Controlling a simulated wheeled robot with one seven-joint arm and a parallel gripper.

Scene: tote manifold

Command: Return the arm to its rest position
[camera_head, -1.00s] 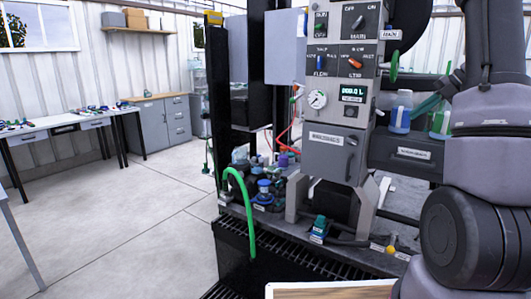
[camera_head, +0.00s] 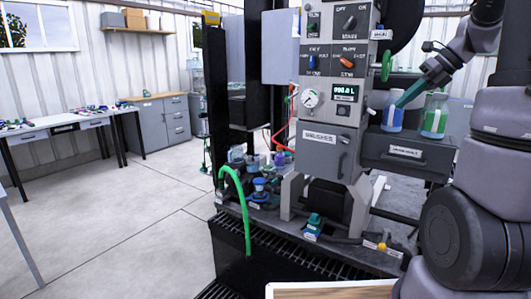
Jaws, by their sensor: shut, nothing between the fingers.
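My gripper (camera_head: 403,101) is at the upper right, with teal fingers pointing down and left. The fingers look shut and hold nothing. Their tips overlap the blue bottle (camera_head: 392,119) in the picture; I cannot tell whether they touch it. The grey arm (camera_head: 468,42) reaches in from the top right, bent above the bottles. Its larger lower links fill the right edge.
A green bottle (camera_head: 434,117) stands beside the blue one on a dark grey shelf box (camera_head: 408,153). The panel cabinet (camera_head: 331,150) with switches, gauge and display stands left of them. A green hose (camera_head: 240,205) arches at its lower left. Open floor lies further left.

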